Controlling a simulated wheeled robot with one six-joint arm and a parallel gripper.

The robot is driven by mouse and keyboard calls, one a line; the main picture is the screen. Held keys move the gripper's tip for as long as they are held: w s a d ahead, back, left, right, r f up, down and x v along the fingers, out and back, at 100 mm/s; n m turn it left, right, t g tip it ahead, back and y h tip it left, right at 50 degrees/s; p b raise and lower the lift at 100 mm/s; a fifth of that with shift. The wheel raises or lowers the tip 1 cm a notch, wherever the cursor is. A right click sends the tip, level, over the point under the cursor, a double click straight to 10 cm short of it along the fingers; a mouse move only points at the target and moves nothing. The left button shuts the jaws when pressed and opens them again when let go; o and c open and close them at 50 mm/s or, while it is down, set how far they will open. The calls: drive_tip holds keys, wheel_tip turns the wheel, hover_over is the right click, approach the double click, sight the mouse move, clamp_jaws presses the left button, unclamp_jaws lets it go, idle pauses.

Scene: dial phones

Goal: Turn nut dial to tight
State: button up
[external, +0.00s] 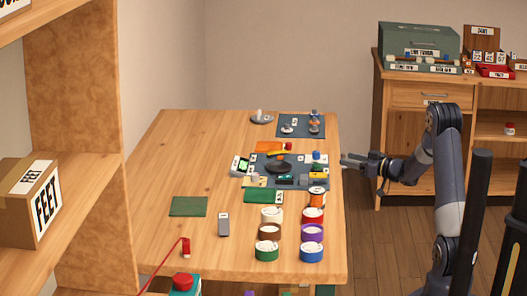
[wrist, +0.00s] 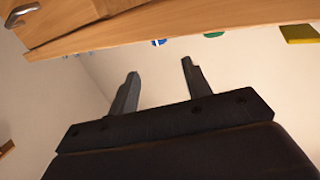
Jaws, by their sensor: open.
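My gripper (external: 345,161) is at the right edge of the wooden table (external: 185,240), level with the blue-grey mat in the middle. In the wrist view my gripper (wrist: 160,68) has its two fingers apart with nothing between them. The mat (external: 318,187) bears a dark round piece (external: 279,168) and several small parts. A second blue-grey mat (external: 294,120) at the table's far end also carries small parts. I cannot tell which small part is the nut dial, nor read its setting.
Several coloured round containers, one of them red (external: 313,216), stand at the table's front right. A grey block (external: 223,225) and a green mat (external: 188,207) lie at left. A cabinet (external: 422,97) stands behind at right. The wrist view shows a wooden edge (wrist: 200,38).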

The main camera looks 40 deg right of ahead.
sight(321, 160)
drive_tip(key=w+d+n+g+y+p, duration=0.4)
drive_tip(key=d+n+y+p, duration=0.1)
drive_tip(key=y+p, duration=0.25)
drive_tip(key=shift+h, duration=0.25)
drive_tip(key=x, duration=1)
drive_tip(key=shift+a, duration=0.5)
drive_tip(key=shift+c, duration=0.2)
drive_tip(key=c, duration=1)
